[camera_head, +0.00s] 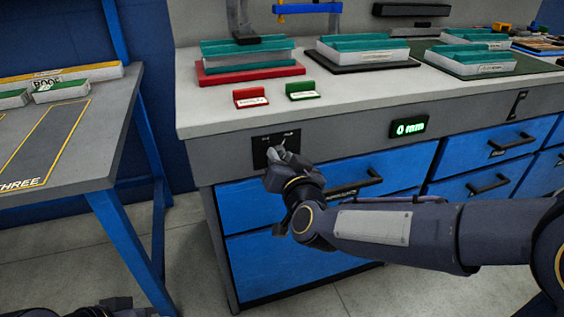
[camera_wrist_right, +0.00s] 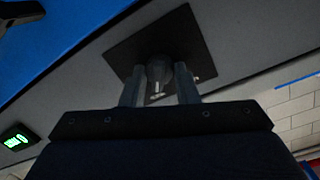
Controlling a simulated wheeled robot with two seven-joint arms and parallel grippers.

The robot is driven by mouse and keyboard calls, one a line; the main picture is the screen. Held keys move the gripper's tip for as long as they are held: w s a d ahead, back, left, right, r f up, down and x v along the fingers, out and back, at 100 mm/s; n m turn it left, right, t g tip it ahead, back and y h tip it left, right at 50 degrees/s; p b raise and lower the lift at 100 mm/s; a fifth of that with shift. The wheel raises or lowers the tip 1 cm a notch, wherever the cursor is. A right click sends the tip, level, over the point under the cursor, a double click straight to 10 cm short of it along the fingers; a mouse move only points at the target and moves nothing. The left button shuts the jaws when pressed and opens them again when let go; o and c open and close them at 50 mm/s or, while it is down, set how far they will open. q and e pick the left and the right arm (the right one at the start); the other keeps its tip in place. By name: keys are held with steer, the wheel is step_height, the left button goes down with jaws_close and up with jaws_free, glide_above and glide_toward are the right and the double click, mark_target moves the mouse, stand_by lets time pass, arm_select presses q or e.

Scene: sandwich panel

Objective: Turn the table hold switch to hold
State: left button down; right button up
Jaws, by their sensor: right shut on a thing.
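The hold switch is a grey knob (camera_wrist_right: 159,70) on a black plate (camera_head: 263,150) on the bench's front edge, above the left blue drawer. My right gripper (camera_head: 278,154) is at the plate in the head view and covers part of it. In the right wrist view its two fingers (camera_wrist_right: 160,88) stand on either side of the knob, shut on it. A white mark shows on the knob. The labels on the plate are too small to read. A small part of what looks like my left arm (camera_head: 105,308) shows at the bottom left; its gripper is not clearly seen.
A green display (camera_head: 410,127) reads 0 mm, right of the switch. Blue drawers with black handles (camera_head: 355,183) lie below. A red sign (camera_head: 250,97) and a green sign (camera_head: 302,90) stand on the bench top near teal-topped stacks. A grey table (camera_head: 100,150) stands at left.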

steer(key=shift+m, duration=0.3)
steer(key=o, duration=1)
steer(key=p+v, duration=0.2)
steer(key=v, duration=0.5)
steer(key=shift+s+d, duration=0.15)
steer(key=shift+s, duration=0.25)
